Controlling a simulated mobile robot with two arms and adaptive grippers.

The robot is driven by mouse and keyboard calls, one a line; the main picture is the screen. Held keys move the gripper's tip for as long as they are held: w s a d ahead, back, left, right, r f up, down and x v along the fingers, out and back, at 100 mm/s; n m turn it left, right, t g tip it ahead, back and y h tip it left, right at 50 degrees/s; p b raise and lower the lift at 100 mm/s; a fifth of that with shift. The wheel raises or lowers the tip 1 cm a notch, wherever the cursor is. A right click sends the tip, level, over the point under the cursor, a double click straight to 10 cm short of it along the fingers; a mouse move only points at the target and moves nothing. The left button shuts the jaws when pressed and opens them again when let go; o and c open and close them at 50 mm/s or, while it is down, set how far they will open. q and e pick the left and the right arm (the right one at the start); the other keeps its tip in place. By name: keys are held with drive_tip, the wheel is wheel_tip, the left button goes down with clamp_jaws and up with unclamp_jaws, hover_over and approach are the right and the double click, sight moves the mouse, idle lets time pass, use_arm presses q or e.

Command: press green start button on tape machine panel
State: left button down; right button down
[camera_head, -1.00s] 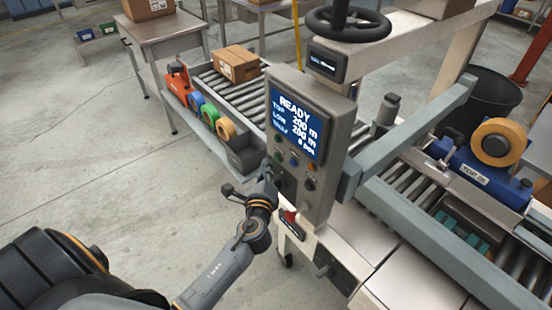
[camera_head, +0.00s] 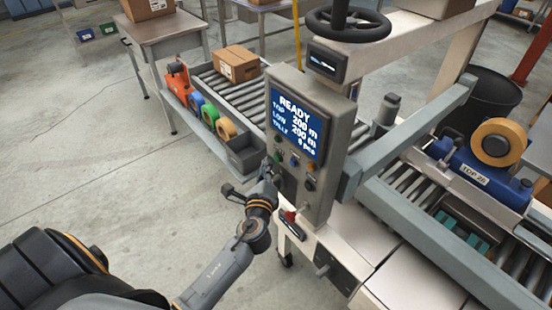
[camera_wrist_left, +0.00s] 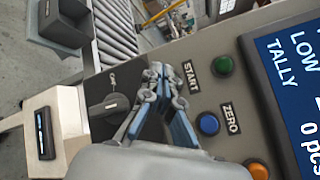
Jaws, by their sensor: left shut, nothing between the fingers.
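The tape machine panel (camera_head: 338,125) is a grey box with a blue screen reading READY. The green start button (camera_wrist_left: 223,65) sits beside the START label in the left wrist view. In the head view the green button (camera_head: 278,139) is at the panel's left, below the screen. My left gripper (camera_wrist_left: 160,72) is shut and empty. Contact with the panel cannot be told. In the head view my left gripper (camera_head: 268,170) is partly hard to see.
A blue button (camera_wrist_left: 208,123) marked ZERO and an orange button (camera_wrist_left: 257,171) stand near the green one. A red switch (camera_head: 290,216) is at the panel's lower edge. A roller conveyor with a cardboard box (camera_head: 236,66) lies behind. Open floor is at the left.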

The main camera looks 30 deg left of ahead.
use_arm(q)
drive_tip(key=shift+w+d, duration=0.15)
drive_tip(key=shift+w, duration=0.25)
drive_tip(key=shift+w+d, duration=0.2)
drive_tip(key=shift+w, duration=0.2)
idle(0.8)
drive_tip(key=shift+s, duration=0.15)
drive_tip(key=shift+s+a, duration=0.3)
drive_tip(key=shift+s, duration=0.4)
drive_tip(key=shift+s+a, duration=0.35)
drive_tip(key=shift+s, duration=0.4)
drive_tip(key=shift+s+a, duration=0.3)
drive_tip(key=shift+s, duration=0.5)
drive_tip(key=shift+s+a, duration=0.35)
drive_tip(key=shift+s, duration=0.4)
